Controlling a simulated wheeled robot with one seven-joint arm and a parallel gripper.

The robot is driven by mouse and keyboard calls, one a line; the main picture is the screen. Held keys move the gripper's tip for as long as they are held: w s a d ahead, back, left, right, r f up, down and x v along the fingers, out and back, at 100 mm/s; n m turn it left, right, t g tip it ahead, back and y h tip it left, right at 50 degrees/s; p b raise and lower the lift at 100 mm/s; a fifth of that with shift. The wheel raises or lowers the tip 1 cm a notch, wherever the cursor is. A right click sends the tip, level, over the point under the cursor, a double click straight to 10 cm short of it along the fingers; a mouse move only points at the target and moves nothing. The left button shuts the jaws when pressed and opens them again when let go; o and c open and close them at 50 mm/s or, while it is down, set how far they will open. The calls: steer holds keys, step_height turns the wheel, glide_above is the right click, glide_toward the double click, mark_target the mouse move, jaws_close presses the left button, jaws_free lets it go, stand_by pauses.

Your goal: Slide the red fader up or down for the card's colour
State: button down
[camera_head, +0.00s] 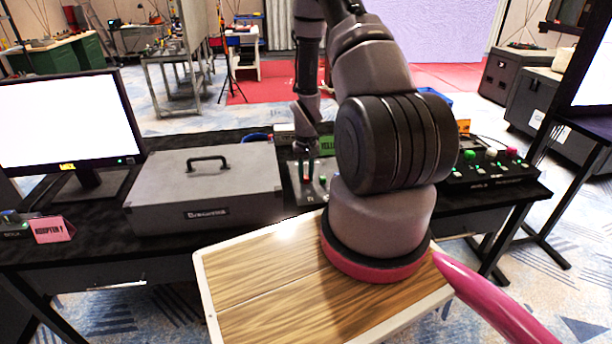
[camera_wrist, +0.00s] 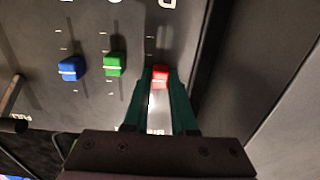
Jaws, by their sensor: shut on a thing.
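The red fader (camera_wrist: 160,74) is the rightmost of the caps in the wrist view, on a dark panel (camera_wrist: 85,100). My gripper (camera_wrist: 160,88) is shut on it, with one dark green finger on each side. A green fader (camera_wrist: 115,64) and a blue fader (camera_wrist: 70,68) sit to its left, apart from the fingers. In the head view my gripper (camera_head: 306,172) reaches down to the panel (camera_head: 310,194), partly hidden by my arm. A green card (camera_head: 328,145) stands behind the panel; its visible lettering starts "YELL", and the rest is hidden.
A grey case (camera_head: 203,190) with a handle stands close left of the panel. A monitor (camera_head: 65,115) and a pink card (camera_head: 53,229) are further left.

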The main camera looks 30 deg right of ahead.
steer(key=shift+w, duration=0.1)
stand_by(0.6)
steer(key=shift+w+d, duration=0.2)
steer(key=shift+w, duration=0.55)
steer(key=shift+w+d, duration=0.25)
steer(key=shift+w, duration=0.45)
steer(key=shift+w+d, duration=0.2)
steer(key=shift+w, duration=0.55)
steer(key=c, duration=0.7)
jaws_free()
step_height(320, 180, up, 11)
steer(key=shift+f, duration=0.1)
